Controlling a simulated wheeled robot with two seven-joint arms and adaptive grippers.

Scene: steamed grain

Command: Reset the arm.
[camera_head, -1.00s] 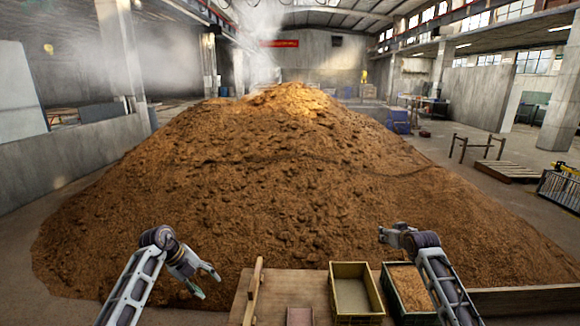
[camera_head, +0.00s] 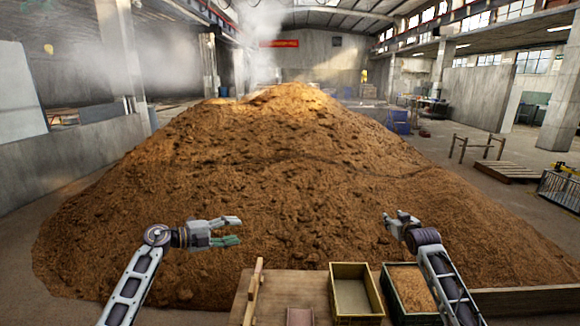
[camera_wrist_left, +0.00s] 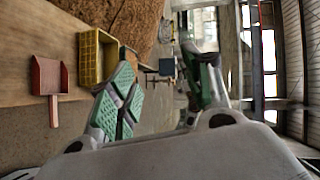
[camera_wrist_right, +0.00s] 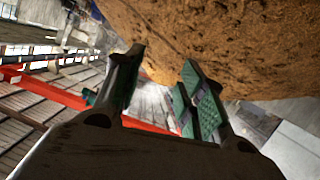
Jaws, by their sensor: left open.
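My left gripper (camera_head: 236,230) is open and empty, pointing right in front of the grain heap in the head view. Its two green-padded fingers stand apart in the left wrist view (camera_wrist_left: 160,85). My right gripper (camera_head: 396,217) points up and left over the lower right of the heap. In the right wrist view its fingers (camera_wrist_right: 160,75) stand apart with nothing between them. The large brown grain heap (camera_head: 270,160) fills the middle of the head view.
A wooden table (camera_head: 295,280) at the front bears a yellow box (camera_head: 337,269), and beside it stands a grain-filled box (camera_head: 412,287). A red dustpan (camera_wrist_left: 47,78) lies on the table. A wooden bar (camera_head: 254,290) stands at its left. Space above the heap is free.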

